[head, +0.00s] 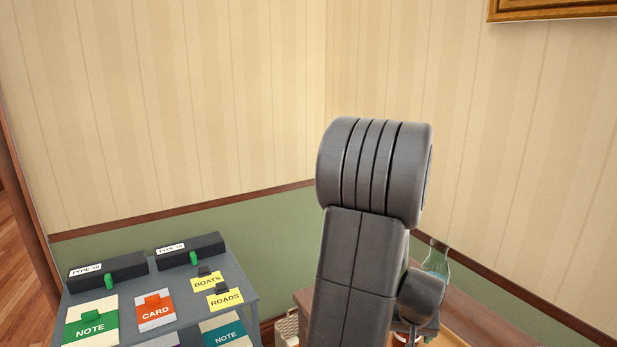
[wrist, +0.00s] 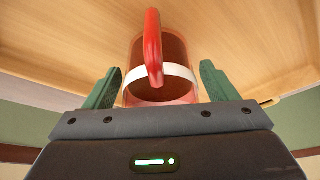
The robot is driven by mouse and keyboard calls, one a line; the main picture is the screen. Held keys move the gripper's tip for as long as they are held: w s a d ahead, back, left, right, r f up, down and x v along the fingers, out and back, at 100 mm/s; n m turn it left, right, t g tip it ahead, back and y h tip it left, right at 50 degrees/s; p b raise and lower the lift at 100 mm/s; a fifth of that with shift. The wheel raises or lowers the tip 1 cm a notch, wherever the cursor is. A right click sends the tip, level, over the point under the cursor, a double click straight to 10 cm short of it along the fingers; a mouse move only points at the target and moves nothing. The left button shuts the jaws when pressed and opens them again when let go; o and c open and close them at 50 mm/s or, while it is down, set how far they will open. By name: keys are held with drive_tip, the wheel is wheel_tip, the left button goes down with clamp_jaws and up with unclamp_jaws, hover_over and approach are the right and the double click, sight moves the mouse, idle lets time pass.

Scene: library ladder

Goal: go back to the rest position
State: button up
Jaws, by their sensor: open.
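My gripper (wrist: 161,80) shows in the wrist view with its two green fingers spread apart. A red mug (wrist: 133,55) with a white band and a red handle is just ahead of the fingers, in the middle of the picture. The handle points toward the camera, and the fingertips stand to either side of the mug. I cannot tell whether they touch it. In the head view my arm hides most of the gripper and the mug.
A grey stand (head: 245,272) at lower left holds two black boxes and several labelled cards, including an orange CARD (head: 155,312). A glass bottle (head: 437,258) stands right of my arm, by the wooden table (head: 468,318). Striped walls meet in a corner behind.

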drive_tip(key=shift+w+d+f, duration=0.1)
drive_tip(key=shift+w+f, duration=0.05)
drive_tip(key=shift+w, duration=0.1)
drive_tip(key=shift+r, duration=0.6)
